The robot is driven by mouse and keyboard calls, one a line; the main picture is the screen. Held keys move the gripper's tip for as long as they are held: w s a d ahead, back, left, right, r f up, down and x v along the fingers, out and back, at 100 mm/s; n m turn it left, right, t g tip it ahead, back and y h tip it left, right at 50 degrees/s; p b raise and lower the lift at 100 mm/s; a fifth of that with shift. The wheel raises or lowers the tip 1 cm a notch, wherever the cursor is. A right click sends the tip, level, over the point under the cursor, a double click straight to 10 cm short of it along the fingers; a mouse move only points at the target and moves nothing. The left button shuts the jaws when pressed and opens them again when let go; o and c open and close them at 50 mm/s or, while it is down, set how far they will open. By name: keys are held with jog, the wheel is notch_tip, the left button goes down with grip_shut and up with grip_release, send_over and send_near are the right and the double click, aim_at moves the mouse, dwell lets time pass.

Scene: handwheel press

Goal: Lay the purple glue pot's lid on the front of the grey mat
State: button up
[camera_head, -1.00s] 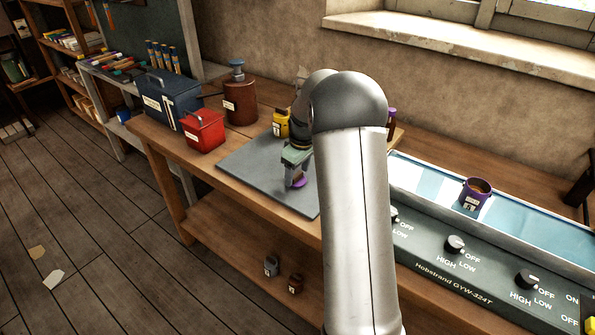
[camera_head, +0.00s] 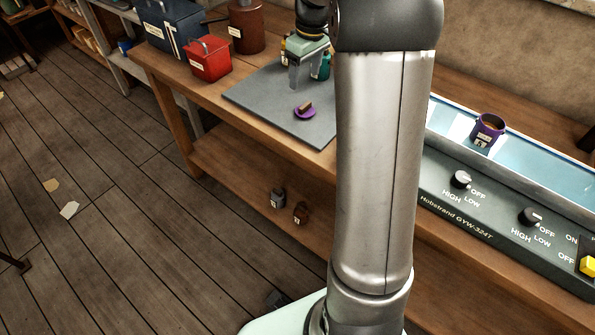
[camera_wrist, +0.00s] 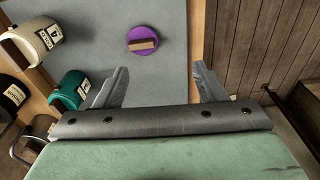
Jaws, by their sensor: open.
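The purple lid (camera_head: 304,112) with its brown bar handle lies flat on the front part of the grey mat (camera_head: 262,95). In the wrist view the lid (camera_wrist: 142,41) rests on the mat (camera_wrist: 100,75), ahead of the fingers and apart from them. My gripper (camera_head: 298,84) is open and empty above the mat, behind the lid; in the wrist view its two fingers (camera_wrist: 155,82) stand wide apart.
A teal pot (camera_wrist: 70,90) and a cream pot (camera_wrist: 35,40) stand left of my fingers in the wrist view. A red box (camera_head: 208,60) and a blue toolbox (camera_head: 165,25) stand left of the mat. The control panel (camera_head: 500,215) has black knobs.

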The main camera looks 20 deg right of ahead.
jog(key=s+a+m, duration=0.1)
jog(key=s+a, duration=0.8)
jog(key=s, duration=0.1)
jog(key=s+a+f+m, duration=0.1)
jog(key=s+a+f, duration=0.2)
jog(key=s, duration=0.7)
jog(key=s+a+f+m, duration=0.2)
jog(key=s+a+f, duration=0.1)
jog(key=s, duration=0.7)
jog(key=shift+s+a+m+g, duration=0.15)
jog(key=shift+a+m+g, duration=0.15)
jog(key=shift+a, duration=0.25)
notch_tip(320, 180, down, 25)
jog(key=d+g+b, duration=0.1)
jog(key=b, duration=2.2)
jog(key=shift+s+r+h, duration=0.15)
jog(key=shift+h, duration=0.25)
